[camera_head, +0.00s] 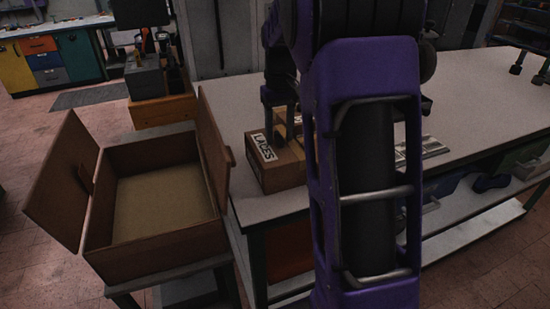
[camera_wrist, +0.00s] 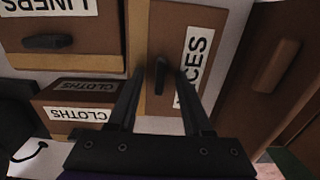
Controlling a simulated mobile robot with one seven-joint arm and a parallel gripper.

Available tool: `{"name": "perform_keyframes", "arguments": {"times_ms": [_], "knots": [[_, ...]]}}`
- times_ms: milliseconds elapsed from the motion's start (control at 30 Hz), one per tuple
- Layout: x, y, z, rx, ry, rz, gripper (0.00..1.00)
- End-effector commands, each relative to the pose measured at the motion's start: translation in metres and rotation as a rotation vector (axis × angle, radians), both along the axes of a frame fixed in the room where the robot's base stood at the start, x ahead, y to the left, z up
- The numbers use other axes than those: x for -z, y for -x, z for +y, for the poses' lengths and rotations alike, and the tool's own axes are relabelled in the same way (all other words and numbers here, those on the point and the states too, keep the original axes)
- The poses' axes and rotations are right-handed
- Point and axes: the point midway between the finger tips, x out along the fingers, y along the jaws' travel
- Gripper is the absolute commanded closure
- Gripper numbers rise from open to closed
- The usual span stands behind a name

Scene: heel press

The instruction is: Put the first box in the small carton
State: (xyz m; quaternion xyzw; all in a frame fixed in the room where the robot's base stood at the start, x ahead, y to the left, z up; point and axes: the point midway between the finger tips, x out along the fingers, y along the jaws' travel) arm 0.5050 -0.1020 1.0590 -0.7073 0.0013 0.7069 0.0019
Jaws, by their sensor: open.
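A brown box labelled LACES (camera_head: 275,171) stands on the white table near its left edge. It also shows in the wrist view (camera_wrist: 203,42), with a dark handle (camera_wrist: 160,76) on top. My gripper (camera_head: 280,112) is open over this box. In the wrist view my gripper (camera_wrist: 161,80) has one finger on each side of the handle; I cannot tell whether they touch it. A brown carton (camera_head: 150,247) with raised flaps stands open on a low stand left of the table. Its visible floor is bare.
The wrist view shows boxes labelled LINERS (camera_wrist: 85,43) and CLOTHS (camera_wrist: 70,98) close to the left of the LACES box. A brown panel (camera_wrist: 292,50) with a handle is at right. The carton's right flap (camera_head: 213,150) stands up beside the table edge (camera_head: 240,190).

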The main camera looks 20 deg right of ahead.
Motion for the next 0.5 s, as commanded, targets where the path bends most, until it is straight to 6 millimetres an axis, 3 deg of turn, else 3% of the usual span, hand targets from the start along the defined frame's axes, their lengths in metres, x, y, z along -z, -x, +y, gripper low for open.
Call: {"name": "perform_keyframes", "arguments": {"times_ms": [67, 333, 500], "knots": [[-0.0003, 0.0000, 0.0000, 0.000, 0.000, 0.000, 0.52], [-0.0005, -0.0001, -0.0001, 0.000, 0.000, 0.000, 1.00], [-0.0005, -0.0001, 0.0000, 0.000, 0.000, 0.000, 1.00]]}}
